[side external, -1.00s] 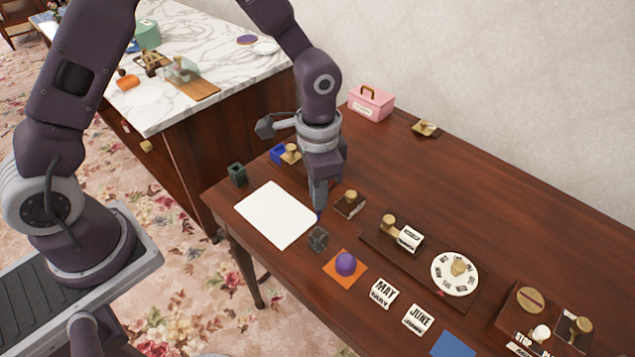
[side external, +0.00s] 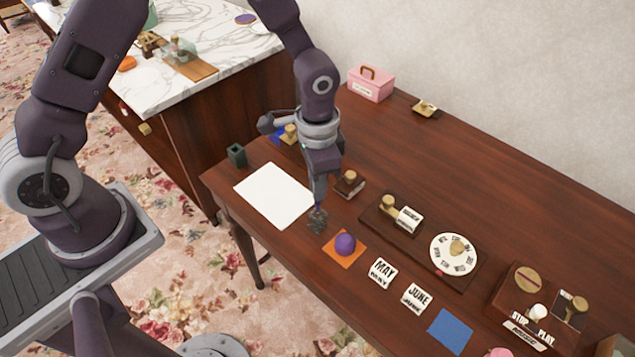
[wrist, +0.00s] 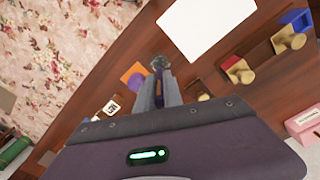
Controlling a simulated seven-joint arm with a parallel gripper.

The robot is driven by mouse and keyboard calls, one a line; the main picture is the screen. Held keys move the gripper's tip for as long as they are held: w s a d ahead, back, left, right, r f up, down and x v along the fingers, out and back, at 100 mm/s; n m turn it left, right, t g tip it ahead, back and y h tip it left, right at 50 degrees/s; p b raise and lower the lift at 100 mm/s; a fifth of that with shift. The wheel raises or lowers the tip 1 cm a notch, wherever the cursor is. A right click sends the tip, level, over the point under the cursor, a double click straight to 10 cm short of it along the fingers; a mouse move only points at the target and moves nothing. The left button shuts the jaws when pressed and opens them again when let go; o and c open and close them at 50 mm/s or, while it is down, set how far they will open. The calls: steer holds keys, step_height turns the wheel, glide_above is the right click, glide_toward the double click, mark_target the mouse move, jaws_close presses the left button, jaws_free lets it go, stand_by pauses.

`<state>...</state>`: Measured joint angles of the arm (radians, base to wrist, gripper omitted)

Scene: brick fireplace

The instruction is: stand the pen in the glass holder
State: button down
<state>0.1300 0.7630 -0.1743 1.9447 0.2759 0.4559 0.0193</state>
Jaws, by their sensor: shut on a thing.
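The glass holder (side external: 316,221) is a small clear, dark-looking cup on the brown desk, between the white sheet and the orange square. It also shows in the wrist view (wrist: 159,62), just beyond my fingertips. My gripper (side external: 318,200) points down directly over the holder and is shut on the pen. Only a small bluish bit of the pen (side external: 318,208) shows below the fingers, at the holder's mouth. The fingers hide the rest of the pen. I cannot tell whether its tip is inside the holder.
The white sheet (side external: 274,195) lies left of the holder. A purple dome (side external: 345,244) on an orange square is close at its right. A small brass-knobbed block (side external: 349,183) stands behind. A dark green cup (side external: 237,155) is near the desk's left end.

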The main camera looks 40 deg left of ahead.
mark_target(318, 210)
steer(key=shift+f, duration=3.05)
steer(key=c, duration=1.4)
jaws_free()
step_height(318, 210, up, 7)
steer(key=shift+r, duration=0.1)
steer(key=s+a+r+n+t, duration=0.15)
steer(key=a+r, duration=0.25)
steer(key=r, duration=0.7)
steer(key=s+a+r+n+t, duration=0.1)
steer(key=s+r, duration=0.3)
steer(key=s, duration=0.2)
steer(key=s+a+r+n+t, duration=0.1)
steer(key=s+a+r+n, duration=0.1)
steer(key=s+r, duration=0.3)
steer(key=s+a+r+n+t, duration=0.1)
steer(key=s+a+r+t, duration=0.1)
steer(key=s+r, duration=0.2)
steer(key=shift+s+r+n, duration=0.15)
steer(key=shift+s, duration=0.7)
steer(key=shift+s+r+n, duration=0.1)
steer(key=shift+s+r, duration=0.05)
steer(key=shift+s, duration=0.7)
